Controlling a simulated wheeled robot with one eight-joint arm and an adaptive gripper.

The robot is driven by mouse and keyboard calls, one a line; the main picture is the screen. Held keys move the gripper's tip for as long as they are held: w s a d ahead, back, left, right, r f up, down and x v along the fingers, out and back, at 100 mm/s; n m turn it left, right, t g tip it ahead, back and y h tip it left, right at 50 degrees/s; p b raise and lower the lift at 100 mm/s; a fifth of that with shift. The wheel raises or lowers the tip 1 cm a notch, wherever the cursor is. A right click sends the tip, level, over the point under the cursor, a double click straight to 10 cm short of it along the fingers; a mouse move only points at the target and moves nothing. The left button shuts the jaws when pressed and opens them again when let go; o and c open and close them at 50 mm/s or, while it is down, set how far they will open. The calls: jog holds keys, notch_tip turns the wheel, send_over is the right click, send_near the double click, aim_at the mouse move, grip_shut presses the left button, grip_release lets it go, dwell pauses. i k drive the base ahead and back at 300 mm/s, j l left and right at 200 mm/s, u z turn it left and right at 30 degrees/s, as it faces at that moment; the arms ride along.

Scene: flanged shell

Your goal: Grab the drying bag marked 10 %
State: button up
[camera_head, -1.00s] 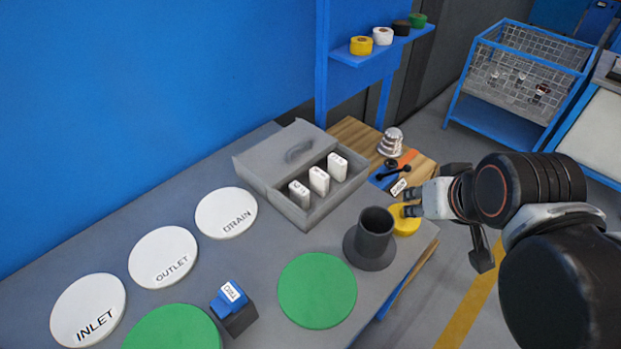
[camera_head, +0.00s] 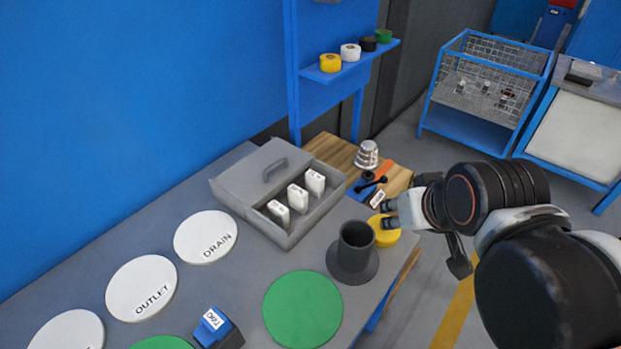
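Three white drying bags stand upright in the open compartment of a grey box: a left bag (camera_head: 279,212), a middle bag (camera_head: 298,197) and a right bag (camera_head: 315,182). Each has small dark print on its top, too small to read, so I cannot tell which is marked 10 %. The grey box (camera_head: 312,226) has its lid (camera_head: 245,170) slid back to the left. My gripper (camera_head: 387,215) is to the right of the box, at the yellow round piece, apart from the bags. Its fingers are too small and partly hidden to tell whether they are open.
A dark flanged cylinder (camera_head: 353,252) stands between the box and my gripper's side, with the yellow round piece (camera_head: 384,235) behind it. A green disc (camera_head: 302,309), white labelled discs (camera_head: 205,237) and a blue tagged block (camera_head: 215,327) lie on the table. A shelf (camera_head: 350,62) holds tape rolls.

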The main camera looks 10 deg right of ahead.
aim_at(298, 197)
jog(key=i+l+u, duration=0.1)
jog(key=l, duration=0.35)
jog(key=i+l+u, duration=0.15)
jog(key=l, duration=0.25)
jog(key=i+l+u, duration=0.1)
jog(key=l, duration=0.35)
jog(key=l+u, duration=0.1)
jog(key=l, duration=0.35)
jog(key=i, duration=0.05)
